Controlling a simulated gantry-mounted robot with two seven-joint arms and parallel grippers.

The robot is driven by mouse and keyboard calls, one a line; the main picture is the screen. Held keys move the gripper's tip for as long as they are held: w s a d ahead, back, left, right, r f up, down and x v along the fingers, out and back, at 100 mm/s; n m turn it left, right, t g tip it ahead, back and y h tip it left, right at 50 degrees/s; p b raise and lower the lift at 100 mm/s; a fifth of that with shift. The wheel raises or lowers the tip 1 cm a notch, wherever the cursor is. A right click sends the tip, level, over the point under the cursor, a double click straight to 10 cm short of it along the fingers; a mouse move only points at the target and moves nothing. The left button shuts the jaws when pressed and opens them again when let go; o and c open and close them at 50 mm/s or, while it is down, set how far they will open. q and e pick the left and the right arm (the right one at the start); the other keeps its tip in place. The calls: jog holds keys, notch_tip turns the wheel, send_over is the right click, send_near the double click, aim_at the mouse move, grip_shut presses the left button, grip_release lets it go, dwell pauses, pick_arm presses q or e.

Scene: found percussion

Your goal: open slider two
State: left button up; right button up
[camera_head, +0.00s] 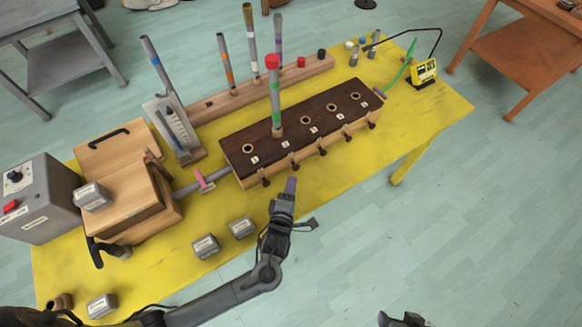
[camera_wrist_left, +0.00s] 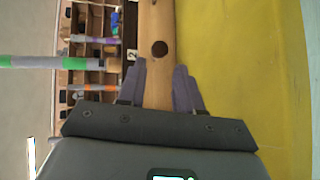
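The dark wooden chest (camera_head: 320,118) has a row of numbered holes on top and dark slider knobs along its front. Slider two's knob (camera_head: 294,166) sticks out of the front face, below a pipe with a red cap (camera_head: 275,90) standing in hole two. In the left wrist view this knob (camera_wrist_left: 160,48) shows end-on beside the "2" label. My left gripper (camera_head: 291,184) is just in front of it; its fingers (camera_wrist_left: 160,75) are apart, with the knob ahead between them, apparently untouched. A dark part at the bottom edge (camera_head: 402,320) looks like my right gripper, mostly cut off.
Other slider knobs (camera_head: 322,151) sit close on both sides. Grey weights (camera_head: 205,246) lie on the yellow table (camera_head: 425,115) at left. A wooden bellows (camera_head: 125,195), a gauge (camera_head: 172,125) and a rack of pipes (camera_head: 205,110) stand behind. The table's front right is clear.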

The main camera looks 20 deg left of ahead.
aim_at(296, 170)
pick_arm(q)
jog(key=b+x, duration=0.1)
jog(key=x, duration=0.7)
jog(key=shift+w+f, duration=0.1)
jog(key=shift+w, duration=0.25)
grip_shut()
jog(key=shift+s, duration=0.1)
